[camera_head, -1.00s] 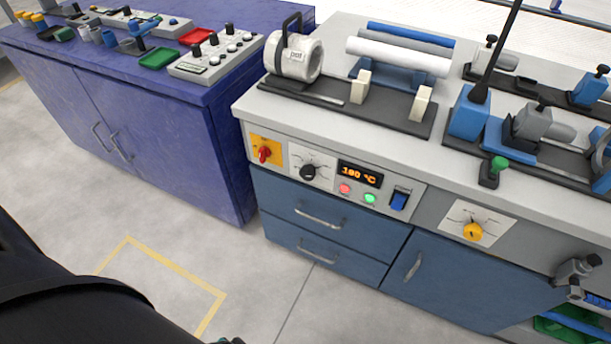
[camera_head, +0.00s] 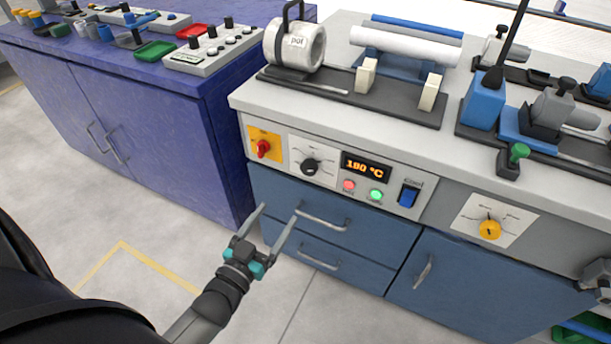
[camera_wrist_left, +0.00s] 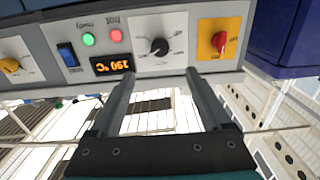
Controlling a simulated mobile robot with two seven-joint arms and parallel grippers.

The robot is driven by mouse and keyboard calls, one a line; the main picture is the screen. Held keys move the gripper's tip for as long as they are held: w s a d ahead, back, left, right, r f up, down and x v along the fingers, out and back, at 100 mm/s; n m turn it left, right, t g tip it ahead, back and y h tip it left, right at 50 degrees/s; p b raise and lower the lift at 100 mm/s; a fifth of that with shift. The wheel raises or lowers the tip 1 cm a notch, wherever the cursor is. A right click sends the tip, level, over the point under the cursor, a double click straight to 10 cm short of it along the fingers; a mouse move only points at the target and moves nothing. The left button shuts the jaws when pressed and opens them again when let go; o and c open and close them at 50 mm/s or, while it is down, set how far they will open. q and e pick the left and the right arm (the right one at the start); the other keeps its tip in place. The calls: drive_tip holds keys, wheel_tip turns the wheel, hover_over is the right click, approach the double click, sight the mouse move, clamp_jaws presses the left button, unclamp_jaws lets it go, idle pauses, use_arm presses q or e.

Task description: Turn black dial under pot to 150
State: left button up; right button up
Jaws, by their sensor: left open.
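The white pot (camera_head: 297,43), labelled "pot", stands on the bench top. Below it on the front panel is the black dial (camera_head: 310,167) on a white scale plate. The display (camera_head: 366,167) to its right appears to read 190 °C. My left gripper (camera_head: 280,208) is open and empty, below and in front of the dial, fingers pointing up toward the panel. In the left wrist view the dial (camera_wrist_left: 159,46) shows upside down, just beyond and between the open fingertips (camera_wrist_left: 162,73), not touched. My right gripper is not in view.
A red switch (camera_head: 263,148) on a yellow plate sits left of the dial. Red and green buttons (camera_head: 376,195) and a blue switch (camera_head: 409,195) sit right. A drawer handle (camera_head: 322,221) is close to my left gripper. The floor in front is free.

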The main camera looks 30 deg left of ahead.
sight(307, 171)
use_arm(q)
drive_tip(key=w+b, duration=0.4)
drive_tip(key=w, duration=0.9)
drive_tip(key=shift+w+b, duration=0.1)
drive_tip(key=shift+b, duration=0.25)
drive_tip(key=shift+w+b, duration=0.4)
drive_tip(key=shift+w, duration=0.65)
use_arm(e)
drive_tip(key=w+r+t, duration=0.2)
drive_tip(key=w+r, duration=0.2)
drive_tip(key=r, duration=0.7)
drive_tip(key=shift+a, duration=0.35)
use_arm(q)
drive_tip(key=shift+c, duration=0.2)
clamp_jaws()
